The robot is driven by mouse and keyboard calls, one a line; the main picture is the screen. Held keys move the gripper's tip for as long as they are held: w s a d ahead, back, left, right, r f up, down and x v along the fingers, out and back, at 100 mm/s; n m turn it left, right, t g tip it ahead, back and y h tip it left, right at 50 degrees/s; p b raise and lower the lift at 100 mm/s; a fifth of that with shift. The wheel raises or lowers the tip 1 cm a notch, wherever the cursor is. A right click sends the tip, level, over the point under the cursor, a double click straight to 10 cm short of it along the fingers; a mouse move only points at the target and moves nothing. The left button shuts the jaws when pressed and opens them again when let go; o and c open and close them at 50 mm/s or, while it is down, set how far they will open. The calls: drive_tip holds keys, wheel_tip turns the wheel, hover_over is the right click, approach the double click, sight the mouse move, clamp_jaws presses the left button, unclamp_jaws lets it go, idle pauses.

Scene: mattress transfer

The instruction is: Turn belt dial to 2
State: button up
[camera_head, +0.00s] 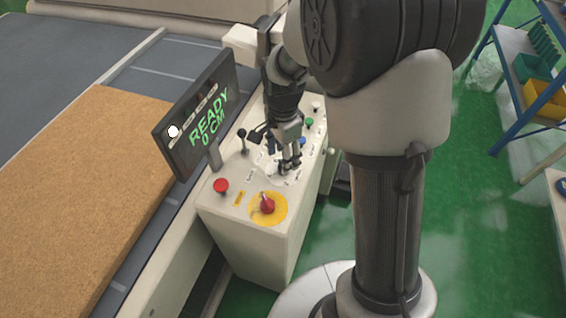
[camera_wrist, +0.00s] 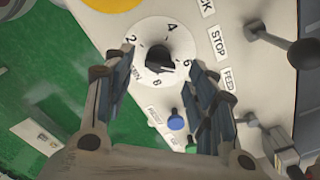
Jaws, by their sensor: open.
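The belt dial (camera_wrist: 150,35) is a white disc with numbers including 2, 4 and 6 around a black knob (camera_wrist: 160,60) in the wrist view. The 2 is at the left of the disc and the 4 at the top. I cannot tell for sure which number the knob points to. My gripper (camera_wrist: 160,68) is open, with one finger on either side of the knob in the picture; contact is not clear. In the head view my gripper (camera_head: 287,163) points down at the control panel (camera_head: 240,205), and it largely hides the dial there.
A display (camera_head: 200,118) reads "READY 0 CM". A red button (camera_head: 221,185), a red rotary switch (camera_head: 267,204) on a yellow disc and a lever (camera_head: 241,135) stand on the panel. A mattress (camera_head: 75,190) lies at left. A blue shelf (camera_head: 530,90) stands at right.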

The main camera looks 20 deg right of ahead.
drive_tip(key=shift+f, duration=1.25)
drive_tip(key=shift+c, duration=0.4)
drive_tip(key=c, duration=1)
drive_tip(key=shift+o, duration=0.2)
